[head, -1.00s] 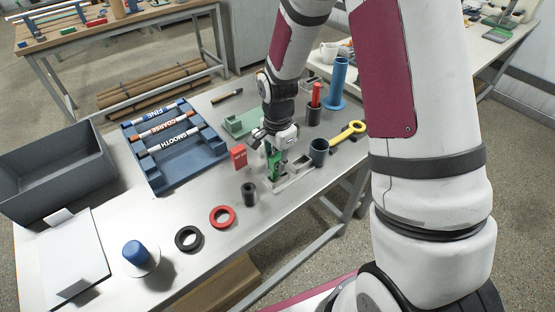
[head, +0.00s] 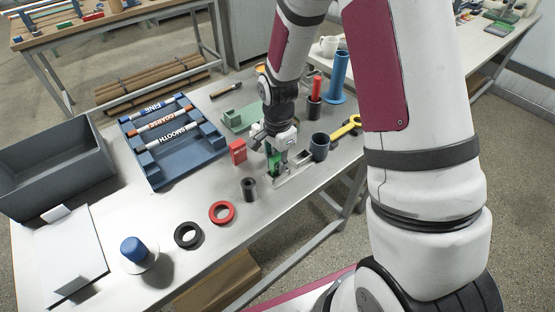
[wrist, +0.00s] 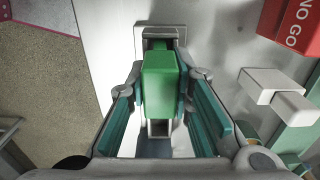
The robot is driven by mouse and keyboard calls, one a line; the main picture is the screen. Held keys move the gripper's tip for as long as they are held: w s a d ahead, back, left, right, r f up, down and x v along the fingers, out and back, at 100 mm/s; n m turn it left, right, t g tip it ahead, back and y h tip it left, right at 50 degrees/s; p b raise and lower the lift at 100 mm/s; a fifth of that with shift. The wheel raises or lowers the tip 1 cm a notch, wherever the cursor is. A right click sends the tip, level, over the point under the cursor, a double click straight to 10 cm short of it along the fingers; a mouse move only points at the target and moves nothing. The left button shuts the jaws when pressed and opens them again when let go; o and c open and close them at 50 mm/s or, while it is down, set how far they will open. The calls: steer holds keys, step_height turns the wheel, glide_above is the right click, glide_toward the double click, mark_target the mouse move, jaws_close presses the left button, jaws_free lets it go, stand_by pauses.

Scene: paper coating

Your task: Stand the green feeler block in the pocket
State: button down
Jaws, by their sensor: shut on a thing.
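The green feeler block (head: 274,162) is held upright between the fingers of my gripper (head: 277,166). In the wrist view the block (wrist: 161,84) lies between the teal-padded fingers, and my gripper (wrist: 163,88) is shut on it. Its lower end is over or inside the pale grey pocket fixture (head: 294,172) on the table. The fixture's rim (wrist: 158,30) shows beyond the block in the wrist view, and another opening shows on the near side. The block hides its own lower end, so I cannot tell how deep it sits.
A red NO GO block (head: 238,152) and a green stepped piece (head: 240,118) stand to the left. A dark grey cup (head: 320,147) is close on the right.

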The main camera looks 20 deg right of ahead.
steer(key=shift+f, duration=0.2)
steer(key=c, duration=1.3)
jaws_free()
steer(key=shift+c, duration=0.2)
steer(key=shift+r, duration=0.1)
step_height(320, 180, up, 12)
steer(key=shift+f, duration=0.1)
steer(key=s+r+n+t, duration=0.2)
steer(key=s+r+n, duration=0.5)
steer(key=r, duration=0.6)
steer(key=s+r+n+t, duration=0.1)
steer(key=s+r+n, duration=0.2)
steer(key=s, duration=0.3)
steer(key=s+r+n+t, duration=0.2)
steer(key=s+r+n, duration=0.1)
steer(key=s, duration=0.4)
steer(key=shift+s+r+n, duration=0.2)
steer(key=shift+s+n, duration=0.1)
steer(key=shift+n, duration=0.4)
